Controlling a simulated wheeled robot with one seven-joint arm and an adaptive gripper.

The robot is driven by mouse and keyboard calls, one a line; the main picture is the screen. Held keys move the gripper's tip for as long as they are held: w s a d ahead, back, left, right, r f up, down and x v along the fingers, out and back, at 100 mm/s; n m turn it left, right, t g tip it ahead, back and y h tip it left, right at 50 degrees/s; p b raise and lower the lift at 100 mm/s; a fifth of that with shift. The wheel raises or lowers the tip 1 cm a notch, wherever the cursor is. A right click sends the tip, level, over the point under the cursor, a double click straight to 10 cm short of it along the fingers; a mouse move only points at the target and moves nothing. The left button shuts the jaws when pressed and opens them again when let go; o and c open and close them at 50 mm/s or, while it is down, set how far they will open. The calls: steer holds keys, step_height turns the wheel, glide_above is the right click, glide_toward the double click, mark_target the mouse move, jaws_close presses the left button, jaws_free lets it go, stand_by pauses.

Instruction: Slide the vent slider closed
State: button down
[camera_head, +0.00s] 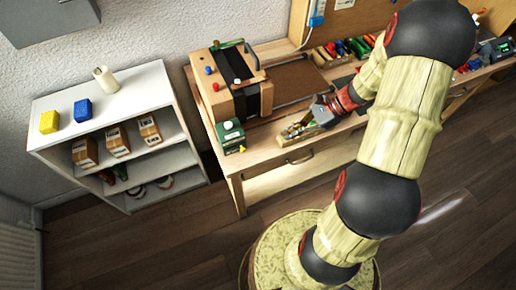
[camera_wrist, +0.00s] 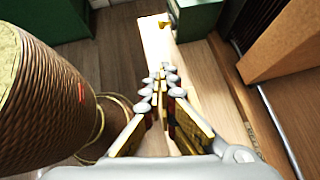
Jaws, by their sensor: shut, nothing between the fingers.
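My gripper (camera_head: 294,131) is shut and empty, low over the front part of the wooden workbench (camera_head: 285,152). In the wrist view its fingertips (camera_wrist: 160,72) meet and point toward a green box (camera_wrist: 198,16). The box also stands at the bench's left front corner (camera_head: 230,136) in the head view, with a white knob on top. A small yellow tab (camera_wrist: 163,19) sticks out low on its side. The gripper is apart from the box, to its right in the head view. I cannot tell for sure whether this tab is the vent slider.
A white shelf (camera_head: 121,103) with blocks and small boxes is at the left. Tools (camera_head: 345,47) line the bench's back. The bench top between gripper and green box looks clear.

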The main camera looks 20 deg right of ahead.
mark_target(242, 148)
steer(key=b+x, duration=0.3)
steer(key=x, duration=0.7)
steer(key=shift+f, duration=0.15)
steer(key=a, duration=0.2)
steer(key=a+b, duration=0.1)
steer(key=shift+w+a+r, duration=0.1)
steer(key=shift+w+r, duration=0.25)
steer(key=shift+w+a+r, duration=0.15)
steer(key=shift+a, duration=0.2)
steer(key=a+p, duration=0.1)
steer(key=a, duration=0.4)
